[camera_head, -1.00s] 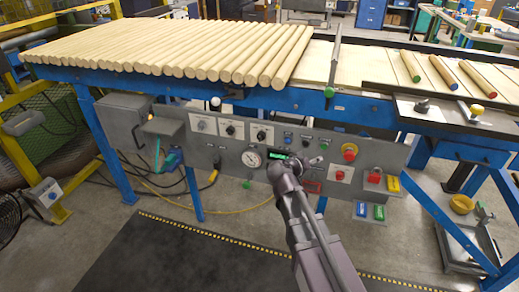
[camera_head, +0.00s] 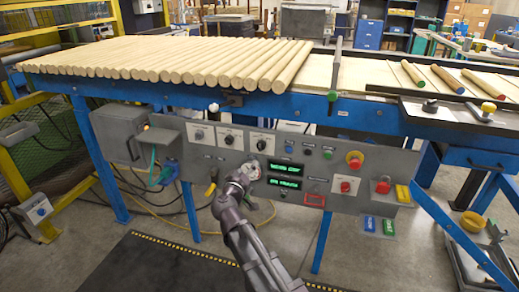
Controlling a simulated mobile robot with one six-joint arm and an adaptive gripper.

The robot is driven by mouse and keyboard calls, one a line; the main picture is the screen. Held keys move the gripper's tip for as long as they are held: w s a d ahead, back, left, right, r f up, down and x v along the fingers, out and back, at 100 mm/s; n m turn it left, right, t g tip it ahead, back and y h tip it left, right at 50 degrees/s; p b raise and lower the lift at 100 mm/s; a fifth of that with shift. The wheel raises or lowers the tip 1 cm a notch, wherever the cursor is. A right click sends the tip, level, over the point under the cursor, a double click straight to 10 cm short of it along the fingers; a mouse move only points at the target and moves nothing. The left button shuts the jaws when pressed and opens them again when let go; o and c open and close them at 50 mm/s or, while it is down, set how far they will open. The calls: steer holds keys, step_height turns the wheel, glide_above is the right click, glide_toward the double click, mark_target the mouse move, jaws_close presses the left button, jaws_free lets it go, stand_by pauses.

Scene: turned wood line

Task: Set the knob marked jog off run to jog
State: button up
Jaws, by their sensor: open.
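My gripper (camera_head: 250,170) is in front of the panel, below the right knob and left of the green displays. It is open and looks empty. My wrist hides the dial gauge behind it.
A grey box (camera_head: 120,134) juts out at left. Wooden rods (camera_head: 170,62) lie above. A dark floor mat (camera_head: 160,268) lies in front.

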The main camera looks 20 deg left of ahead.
mark_target(259, 148)
steer(key=shift+w, duration=0.1)
steer(key=w, duration=1.3)
steer(key=shift+w+a, duration=0.25)
steer(key=shift+w, duration=0.1)
steer(key=shift+c, duration=0.2)
steer(key=c, duration=1.1)
